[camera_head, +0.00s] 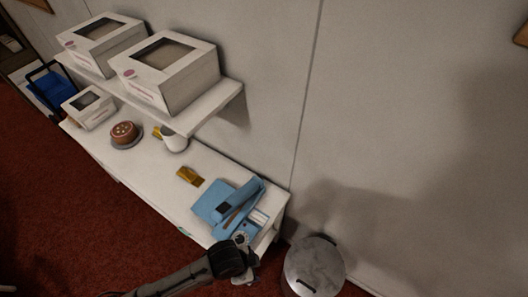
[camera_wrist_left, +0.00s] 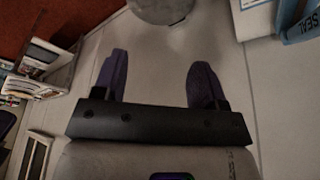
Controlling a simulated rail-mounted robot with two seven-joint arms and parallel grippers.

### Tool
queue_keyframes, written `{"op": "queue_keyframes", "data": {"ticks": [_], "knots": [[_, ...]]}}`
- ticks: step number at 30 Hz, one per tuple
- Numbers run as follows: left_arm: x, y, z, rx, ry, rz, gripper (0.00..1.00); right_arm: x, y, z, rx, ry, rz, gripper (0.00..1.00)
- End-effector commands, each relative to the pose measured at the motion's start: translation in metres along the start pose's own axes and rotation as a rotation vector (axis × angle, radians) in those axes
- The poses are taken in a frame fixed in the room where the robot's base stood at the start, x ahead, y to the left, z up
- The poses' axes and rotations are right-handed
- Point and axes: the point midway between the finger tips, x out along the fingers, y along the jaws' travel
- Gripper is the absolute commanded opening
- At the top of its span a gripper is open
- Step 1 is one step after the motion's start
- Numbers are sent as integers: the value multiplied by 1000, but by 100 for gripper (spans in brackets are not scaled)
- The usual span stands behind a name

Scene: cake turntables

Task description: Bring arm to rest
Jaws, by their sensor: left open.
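My left arm (camera_head: 190,277) comes in from the lower left of the head view. Its gripper end is at the front right corner of the white counter, close to the blue device; I cannot tell there whether they touch. In the left wrist view my left gripper (camera_wrist_left: 160,82) is open, with two dark fingers well apart and nothing between them. My right arm and gripper are not in view.
The white counter (camera_head: 150,180) holds a blue device (camera_head: 227,205), a brown cake (camera_head: 124,132), a white cup (camera_head: 174,140) and a small box (camera_head: 88,107). Two large boxes stand on the shelf (camera_head: 215,103) above. A grey metal bin (camera_head: 314,264) stands right of the counter.

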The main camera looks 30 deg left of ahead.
Motion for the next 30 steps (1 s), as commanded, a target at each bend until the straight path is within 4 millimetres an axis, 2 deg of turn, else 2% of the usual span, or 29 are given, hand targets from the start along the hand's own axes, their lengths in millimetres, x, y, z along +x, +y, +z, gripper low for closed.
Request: {"op": "queue_keyframes", "data": {"ticks": [5, 9, 11, 14, 17, 19, 22, 25, 30], "knots": [[0, 0, 0, -2, 0, 0, 66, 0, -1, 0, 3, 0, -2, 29], [-1, -3, 3, -71, -22, -21, 66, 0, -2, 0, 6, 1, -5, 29], [-15, -12, 0, -108, -13, -84, 66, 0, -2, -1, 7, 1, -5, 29], [-45, -35, -10, -182, 41, -194, 66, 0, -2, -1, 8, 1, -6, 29], [-87, -49, -12, -298, 108, -288, 66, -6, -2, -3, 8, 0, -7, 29], [-112, -50, 0, -386, 127, -329, 66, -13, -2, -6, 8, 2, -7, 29], [-131, -43, 20, -478, 124, -350, 66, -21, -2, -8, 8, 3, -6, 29], [-139, -29, 43, -554, 95, -334, 66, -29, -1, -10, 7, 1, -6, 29], [-134, 1, 74, -626, 14, -278, 66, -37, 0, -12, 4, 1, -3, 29]]}}
